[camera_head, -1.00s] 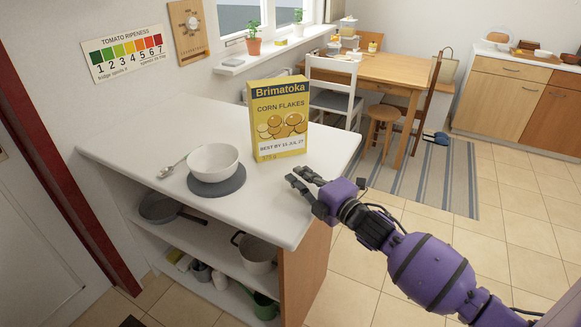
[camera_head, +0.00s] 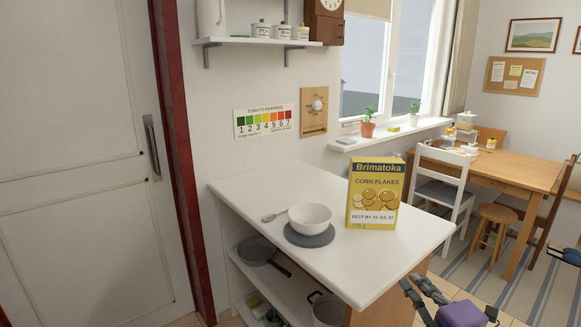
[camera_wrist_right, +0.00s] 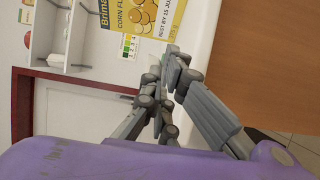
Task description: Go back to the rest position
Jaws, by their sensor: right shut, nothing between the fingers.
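My right gripper (camera_head: 418,290) is low at the right of the head view, in front of the near right corner of the white counter (camera_head: 345,262). In the right wrist view its fingers (camera_wrist_right: 168,82) are together and hold nothing. A yellow corn flakes box (camera_head: 375,195) stands upright on the counter, apart from the gripper; its lower part also shows in the right wrist view (camera_wrist_right: 140,20). A white bowl (camera_head: 310,218) sits on a round grey mat (camera_head: 309,238), with a spoon (camera_head: 272,216) to its left. My left gripper is not in view.
Shelves under the counter hold a pan (camera_head: 256,251) and a pot (camera_head: 328,310). A grey sliding door (camera_head: 85,170) stands at the left. A white chair (camera_head: 444,190), a stool (camera_head: 492,225) and a wooden table (camera_head: 500,172) stand behind at the right.

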